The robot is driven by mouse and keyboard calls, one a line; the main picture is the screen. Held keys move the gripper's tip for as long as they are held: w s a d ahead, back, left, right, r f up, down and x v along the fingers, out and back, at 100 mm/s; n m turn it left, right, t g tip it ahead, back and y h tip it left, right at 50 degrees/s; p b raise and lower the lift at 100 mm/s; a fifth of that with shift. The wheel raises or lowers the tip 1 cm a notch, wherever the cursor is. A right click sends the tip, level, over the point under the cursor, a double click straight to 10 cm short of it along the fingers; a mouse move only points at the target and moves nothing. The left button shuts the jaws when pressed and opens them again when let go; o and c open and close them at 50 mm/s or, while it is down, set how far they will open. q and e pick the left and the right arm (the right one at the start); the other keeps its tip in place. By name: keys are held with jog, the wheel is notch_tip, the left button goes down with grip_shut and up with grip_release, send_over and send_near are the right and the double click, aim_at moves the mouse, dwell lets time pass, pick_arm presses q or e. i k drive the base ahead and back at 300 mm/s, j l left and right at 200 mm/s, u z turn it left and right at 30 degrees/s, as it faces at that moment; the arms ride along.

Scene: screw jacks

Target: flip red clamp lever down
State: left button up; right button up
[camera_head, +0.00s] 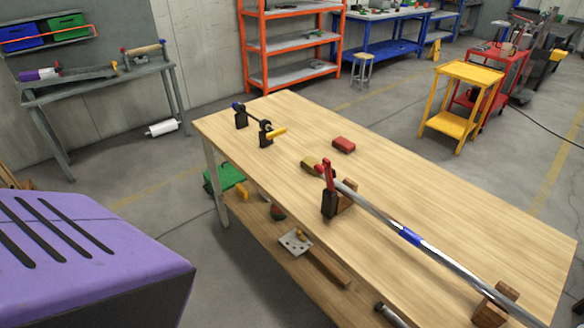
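A red clamp lever (327,174) stands roughly upright on a black clamp (329,204) at the near edge of the wooden table. A long silver bar (372,209) with a blue band runs from beside this clamp toward the lower right, along the near side of the table. A wooden block (347,195) sits behind the clamp, and another wooden block (488,310) is at the bar's far right end. Neither of my grippers is in view.
The wooden table (460,205) has a red block (344,145), a yellow-and-red item (311,164) and two small black clamps (265,134) on it. A large purple housing (80,235) fills the lower left. Grey floor lies between. A yellow cart (453,125) stands beyond.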

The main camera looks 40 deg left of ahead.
aim_at(326, 168)
jog(key=u, duration=0.9)
